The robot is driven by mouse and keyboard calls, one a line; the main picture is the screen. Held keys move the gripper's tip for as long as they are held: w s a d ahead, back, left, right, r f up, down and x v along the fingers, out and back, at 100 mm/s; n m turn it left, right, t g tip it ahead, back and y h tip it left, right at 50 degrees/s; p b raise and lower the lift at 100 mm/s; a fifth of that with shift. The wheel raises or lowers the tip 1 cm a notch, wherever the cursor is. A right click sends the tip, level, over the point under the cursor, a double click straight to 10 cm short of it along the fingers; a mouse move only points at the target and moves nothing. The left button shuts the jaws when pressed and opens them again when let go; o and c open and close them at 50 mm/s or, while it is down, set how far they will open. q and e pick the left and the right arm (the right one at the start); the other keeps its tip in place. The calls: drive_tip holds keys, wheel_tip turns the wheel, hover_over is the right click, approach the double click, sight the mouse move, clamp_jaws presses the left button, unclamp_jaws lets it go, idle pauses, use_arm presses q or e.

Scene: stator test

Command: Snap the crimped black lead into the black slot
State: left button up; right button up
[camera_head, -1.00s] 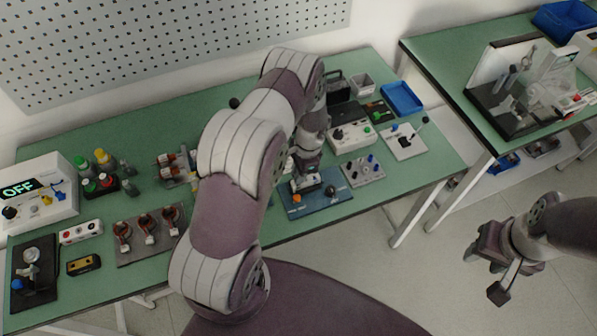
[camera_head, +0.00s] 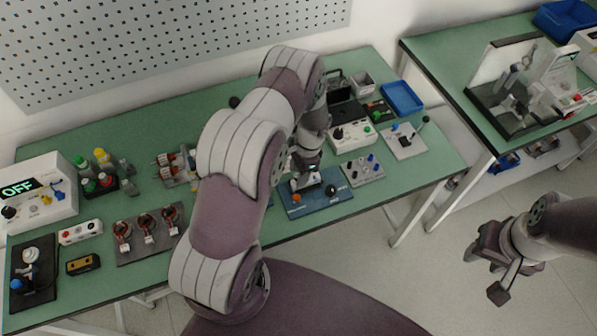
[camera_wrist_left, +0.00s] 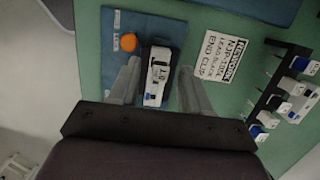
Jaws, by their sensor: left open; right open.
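My left gripper (camera_head: 306,174) is low over the blue fixture plate (camera_head: 318,203) at the table's front edge. In the left wrist view the open left gripper (camera_wrist_left: 160,88) has one finger on each side of a white-and-black device (camera_wrist_left: 160,72), with gaps visible. The device lies on the blue plate (camera_wrist_left: 118,68) beside an orange knob (camera_wrist_left: 128,42). I cannot make out the crimped black lead or the black slot. My right gripper (camera_head: 492,262) is open and empty, away from the table over the floor.
A printed label (camera_wrist_left: 222,57) and a rack (camera_wrist_left: 268,95) with white and blue-ended connectors lie right of the fingers. A grey panel with knobs (camera_head: 363,170) stands right of the plate. Three copper-wound parts (camera_head: 148,228) lie left of my arm.

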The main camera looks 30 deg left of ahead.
use_arm(q)
wheel_tip(320, 180, up, 12)
drive_tip(key=w+d+b, duration=0.1)
drive_tip(key=b, duration=0.2)
drive_tip(key=shift+w+d, duration=0.3)
drive_tip(key=shift+w, duration=0.1)
